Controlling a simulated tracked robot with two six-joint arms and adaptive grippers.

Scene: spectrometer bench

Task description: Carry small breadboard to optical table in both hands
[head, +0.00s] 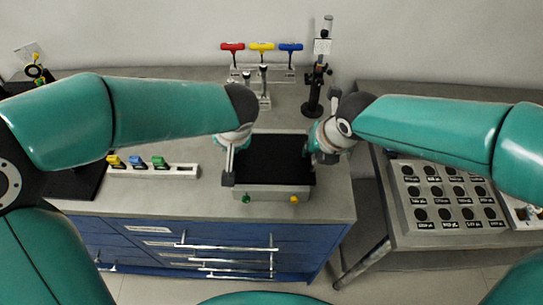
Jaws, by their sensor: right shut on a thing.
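The small breadboard (272,160) is a flat black board in the middle of the head view, over the grey bench top. A pale grey front edge with a green and a yellow knob shows just below it; I cannot tell whether this is part of the board or a stand under it. My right gripper (319,153) is shut on the board's right edge. My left gripper (229,177) is at the board's left edge, its fingers pointing down; its grip is unclear. I cannot make out which surface is the optical table.
Red, yellow and blue handled tools (262,46) stand in a rack behind. A black post mount (315,85) stands at the back right. A strip with coloured blocks (153,170) lies left. A labelled tray (440,228) is on the right table, beyond a gap. Blue drawers (150,242) are in front.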

